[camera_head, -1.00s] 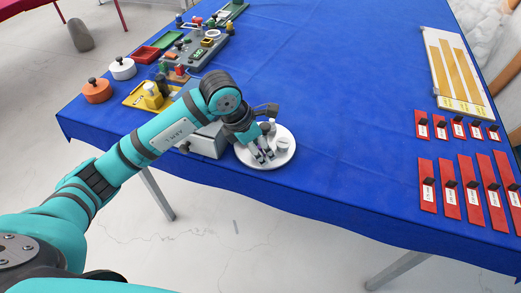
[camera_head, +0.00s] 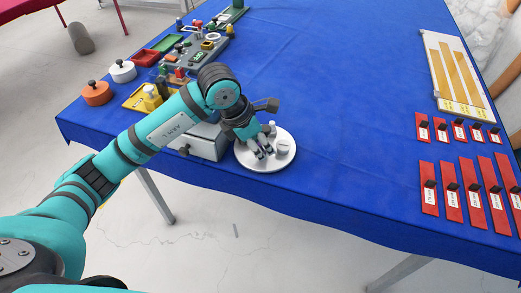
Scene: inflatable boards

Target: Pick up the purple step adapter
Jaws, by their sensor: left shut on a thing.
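A round white plate (camera_head: 281,161) lies near the table's front edge, with a few small pale step adapters (camera_head: 283,148) on it. My left gripper (camera_head: 264,153) reaches down over the plate, its fingertips low among these pieces. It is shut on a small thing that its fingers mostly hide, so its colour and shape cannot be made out. I cannot pick out a clearly purple adapter in this view. My right gripper is not in view.
A grey box (camera_head: 205,142) stands left of the plate beside my arm. Coloured trays, fixtures and knobbed weights (camera_head: 96,92) fill the table's left side. Red labelled strips (camera_head: 474,197) and a board with yellow bars (camera_head: 455,75) lie at the right. The middle blue cloth (camera_head: 335,105) is clear.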

